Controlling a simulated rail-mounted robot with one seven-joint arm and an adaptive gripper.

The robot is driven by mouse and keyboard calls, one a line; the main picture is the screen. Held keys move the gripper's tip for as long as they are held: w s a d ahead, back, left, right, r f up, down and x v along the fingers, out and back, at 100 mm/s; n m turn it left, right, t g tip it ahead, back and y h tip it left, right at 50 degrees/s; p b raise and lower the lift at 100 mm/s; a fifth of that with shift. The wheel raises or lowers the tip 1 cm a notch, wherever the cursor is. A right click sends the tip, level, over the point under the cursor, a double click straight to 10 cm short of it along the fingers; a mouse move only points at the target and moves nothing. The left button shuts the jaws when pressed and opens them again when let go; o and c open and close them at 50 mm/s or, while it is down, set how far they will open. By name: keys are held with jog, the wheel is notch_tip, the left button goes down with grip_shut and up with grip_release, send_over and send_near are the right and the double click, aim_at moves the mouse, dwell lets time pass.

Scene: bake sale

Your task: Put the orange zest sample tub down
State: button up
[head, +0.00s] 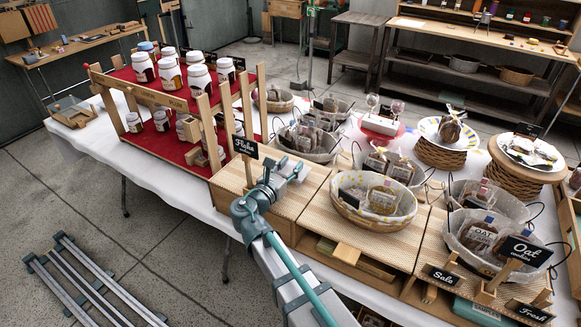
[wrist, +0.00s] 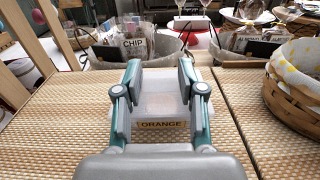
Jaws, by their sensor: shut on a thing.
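The orange zest sample tub (wrist: 160,104) is a small whitish, translucent tub with a tan label reading ORANGE, between my fingers in the wrist view. My gripper (wrist: 159,78) is shut on it, one finger at each side. The woven mat (wrist: 55,115) lies below and around the tub. I cannot tell whether the tub's base touches the mat.
The "Flake" sign (head: 245,148) stands close left of my gripper. A lined basket of bagged cookies (head: 352,207) stands to the right, also in the wrist view (wrist: 290,100). A red tiered rack with jars (head: 187,97) is at the left. Bare woven mat (head: 318,182) lies between gripper and basket.

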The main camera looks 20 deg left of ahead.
jog(key=shift+f, duration=0.2)
jog(key=o, duration=1.1)
jog(key=shift+r, duration=0.1)
jog(key=shift+r, duration=0.15)
jog(key=b+v, duration=0.1)
jog(key=v, duration=1)
jog(key=shift+s+a, duration=0.15)
jog(key=shift+s, duration=0.35)
